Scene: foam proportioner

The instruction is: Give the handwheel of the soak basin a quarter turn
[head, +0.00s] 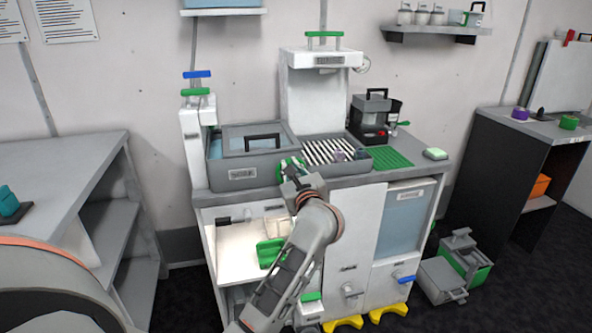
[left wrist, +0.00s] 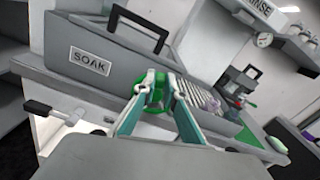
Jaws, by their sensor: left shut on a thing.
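The soak basin (head: 220,177) is a grey box with a clear lid and a black handle, on the left part of the white bench. In the left wrist view its front wall (left wrist: 118,80) carries a SOAK label. Its green handwheel (head: 288,162) sits at the basin's right front corner. My left gripper (head: 293,172) is shut on the handwheel, which shows between and behind the fingers in the left wrist view (left wrist: 151,104). The fingers hide part of the wheel, so its turned angle cannot be told. My right gripper is not in view.
A striped rack (head: 325,150) stands right of the basin under the white rinse hood (head: 312,90). A black-and-grey device (head: 371,117) and a green mat (head: 389,157) are farther right. Below my arm is an open lit bay with a green item (head: 270,252).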

